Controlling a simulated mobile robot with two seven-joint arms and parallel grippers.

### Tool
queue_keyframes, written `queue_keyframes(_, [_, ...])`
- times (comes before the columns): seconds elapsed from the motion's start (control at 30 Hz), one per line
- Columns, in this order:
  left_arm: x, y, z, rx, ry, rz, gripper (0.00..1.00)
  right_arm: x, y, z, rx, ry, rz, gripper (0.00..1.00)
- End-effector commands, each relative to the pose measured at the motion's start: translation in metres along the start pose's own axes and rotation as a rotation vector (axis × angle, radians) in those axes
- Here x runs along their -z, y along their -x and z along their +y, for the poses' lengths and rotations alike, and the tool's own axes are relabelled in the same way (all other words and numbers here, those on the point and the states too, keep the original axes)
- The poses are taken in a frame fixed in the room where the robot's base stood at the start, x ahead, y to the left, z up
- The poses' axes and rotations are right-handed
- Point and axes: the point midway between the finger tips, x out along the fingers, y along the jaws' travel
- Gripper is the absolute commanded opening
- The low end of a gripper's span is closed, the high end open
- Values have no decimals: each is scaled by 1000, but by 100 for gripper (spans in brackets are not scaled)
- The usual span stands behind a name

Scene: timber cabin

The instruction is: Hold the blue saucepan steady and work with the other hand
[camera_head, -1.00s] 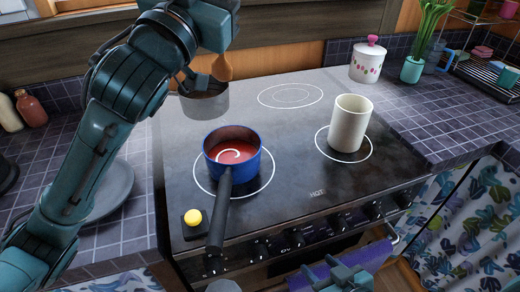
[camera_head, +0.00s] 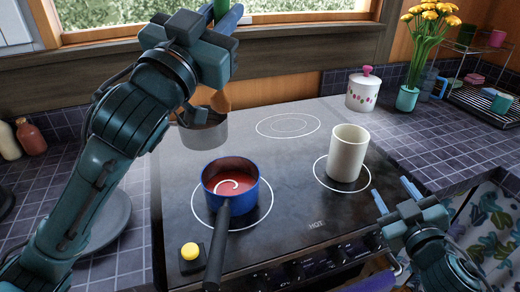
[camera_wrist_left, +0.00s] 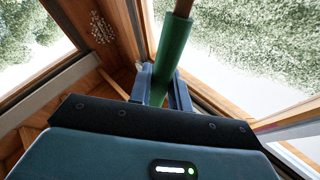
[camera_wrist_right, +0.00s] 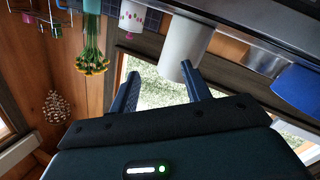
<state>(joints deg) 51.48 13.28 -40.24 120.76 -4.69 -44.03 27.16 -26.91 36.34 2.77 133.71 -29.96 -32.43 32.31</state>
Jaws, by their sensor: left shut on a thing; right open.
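The blue saucepan (camera_head: 262,196) stands upright on the front left burner ring, with red liquid and a pale swirl inside. Its black handle (camera_head: 217,250) points toward me; no gripper touches it. My left gripper (camera_head: 218,12) is raised behind and above it, shut on a green handle (camera_wrist_left: 172,45) with a brown shaft. My right gripper (camera_head: 395,196) is open and empty, right of the saucepan, near the stove's front right.
A white mug (camera_head: 348,153) stands on the front right ring, between saucepan and right gripper. A yellow button (camera_head: 189,251) sits at the stove's front left. A lidded jar (camera_head: 364,94), flowers (camera_head: 428,45) and a rack (camera_head: 482,97) are back right. The rear right ring is clear.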

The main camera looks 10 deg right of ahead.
Motion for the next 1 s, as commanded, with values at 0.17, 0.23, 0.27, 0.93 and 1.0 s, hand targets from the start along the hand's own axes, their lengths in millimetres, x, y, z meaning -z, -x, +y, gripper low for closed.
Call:
queue_keyframes(0.17, [0, 0, 0, 0, 0, 1, 0, 63, 4, -81, 157, 248, 334, 48])
queue_keyframes(0.23, [0, 0, 0, 0, 0, 1, 0, 84, 14, -115, 220, 349, 464, 48])
queue_keyframes(0.27, [0, 0, 0, 0, 0, 1, 0, 91, 19, -129, 246, 391, 518, 48])
queue_keyframes(0.93, [0, 0, 0, 0, 0, 1, 0, 132, 82, -253, 470, 751, 966, 48])
queue_keyframes(1.0, [0, 0, 0, 0, 0, 1, 0, 136, 79, -256, 469, 750, 966, 48])
